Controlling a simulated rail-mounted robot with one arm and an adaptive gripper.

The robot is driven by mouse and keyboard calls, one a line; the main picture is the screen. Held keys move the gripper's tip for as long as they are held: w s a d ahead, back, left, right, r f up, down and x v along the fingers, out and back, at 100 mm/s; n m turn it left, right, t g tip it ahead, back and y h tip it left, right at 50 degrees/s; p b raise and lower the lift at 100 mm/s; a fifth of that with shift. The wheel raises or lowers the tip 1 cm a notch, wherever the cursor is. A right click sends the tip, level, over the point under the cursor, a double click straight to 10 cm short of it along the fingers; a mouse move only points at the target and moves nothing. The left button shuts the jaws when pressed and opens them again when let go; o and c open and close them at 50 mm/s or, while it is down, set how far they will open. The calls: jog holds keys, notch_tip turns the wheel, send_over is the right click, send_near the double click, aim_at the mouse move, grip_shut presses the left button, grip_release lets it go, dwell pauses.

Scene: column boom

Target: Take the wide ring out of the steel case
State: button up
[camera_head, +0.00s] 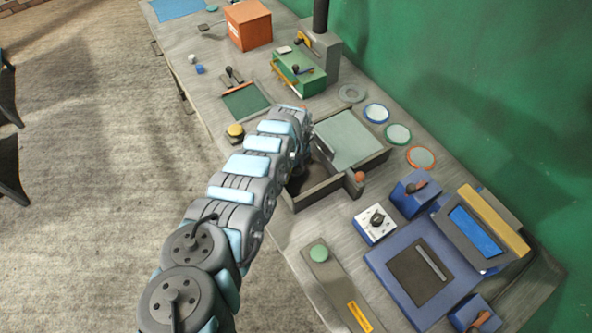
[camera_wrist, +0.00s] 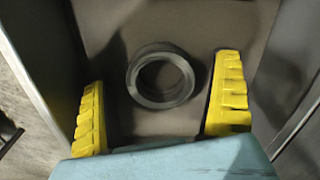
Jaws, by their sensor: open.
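The wide ring (camera_wrist: 160,76) is a dark grey ring lying flat on the brown-grey floor of the steel case (camera_head: 321,194). In the wrist view the case's wall (camera_wrist: 48,75) shows at the left. My gripper (camera_wrist: 161,85) is open, with a yellow finger on each side of the ring. Gaps show between the ring and both fingers, and nothing is held. In the head view my arm reaches over the left part of the case and hides the ring and fingertips. A pale grey-green panel (camera_head: 349,138) covers the case's back right part.
An orange knob (camera_head: 360,177) stands at the case's right corner. Several round discs, including a blue-rimmed one (camera_head: 376,113), lie behind the case. A white dial box (camera_head: 376,223) and a blue machine (camera_head: 424,265) stand to the right. A green device (camera_head: 299,75) stands further back.

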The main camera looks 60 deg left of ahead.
jog(key=c, duration=1.4)
jog(key=shift+r, duration=0.15)
